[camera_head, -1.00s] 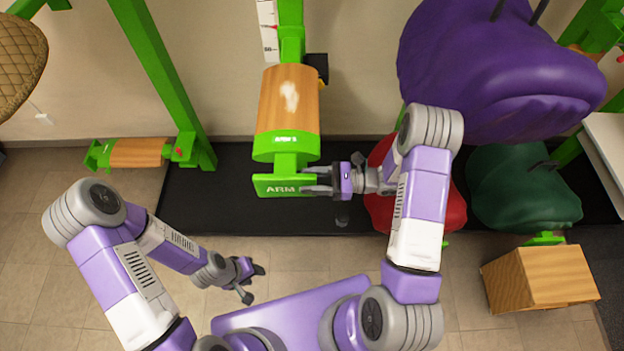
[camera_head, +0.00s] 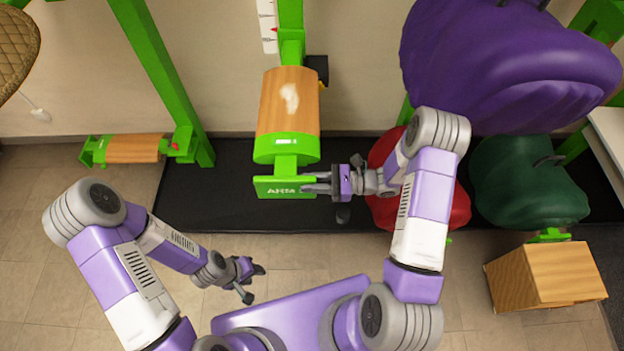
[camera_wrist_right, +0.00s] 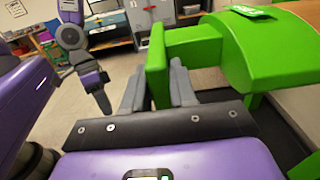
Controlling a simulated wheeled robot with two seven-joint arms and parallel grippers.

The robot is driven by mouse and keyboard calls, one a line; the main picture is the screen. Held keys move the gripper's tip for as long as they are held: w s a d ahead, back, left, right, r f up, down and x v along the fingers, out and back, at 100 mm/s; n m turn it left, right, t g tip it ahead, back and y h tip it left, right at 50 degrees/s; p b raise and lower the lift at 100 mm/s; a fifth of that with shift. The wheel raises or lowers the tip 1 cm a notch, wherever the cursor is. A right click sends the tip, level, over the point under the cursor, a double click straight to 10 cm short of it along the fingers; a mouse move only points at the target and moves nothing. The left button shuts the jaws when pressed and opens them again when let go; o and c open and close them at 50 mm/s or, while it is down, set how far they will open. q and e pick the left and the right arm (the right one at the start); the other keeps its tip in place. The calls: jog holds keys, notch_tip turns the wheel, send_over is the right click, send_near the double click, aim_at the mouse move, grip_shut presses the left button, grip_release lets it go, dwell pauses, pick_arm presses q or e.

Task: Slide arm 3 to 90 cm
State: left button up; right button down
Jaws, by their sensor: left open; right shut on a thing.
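The arm (camera_head: 289,103) is a wooden-topped saddle support with a green front and a green plate marked "ARM" (camera_head: 270,190). It stands out from a green post with a white scale strip (camera_head: 267,25) that has red marks. My right gripper (camera_head: 318,184) is shut on the right edge of the green plate. In the right wrist view its fingers (camera_wrist_right: 157,88) lie on both sides of the green plate (camera_wrist_right: 157,65). My left gripper (camera_head: 252,279) is open and empty, low over the floor at lower left. The scale figures are too small to read.
Another low wooden arm (camera_head: 135,149) is at left by a green upright (camera_head: 165,80). Purple (camera_head: 510,70), red (camera_head: 455,205) and green (camera_head: 525,185) saddles are at right. A wooden box (camera_head: 545,277) stands at lower right. A black mat (camera_head: 220,205) covers the floor below.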

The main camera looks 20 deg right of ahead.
notch_tip(320, 180, down, 5)
jog(key=b, duration=0.2)
jog(key=shift+b, duration=0.3)
jog(key=c, duration=1)
grip_release()
jog(key=shift+r, duration=0.1)
jog(key=v, duration=0.7)
jog(key=shift+d, duration=0.3)
jog(key=shift+s, duration=0.15)
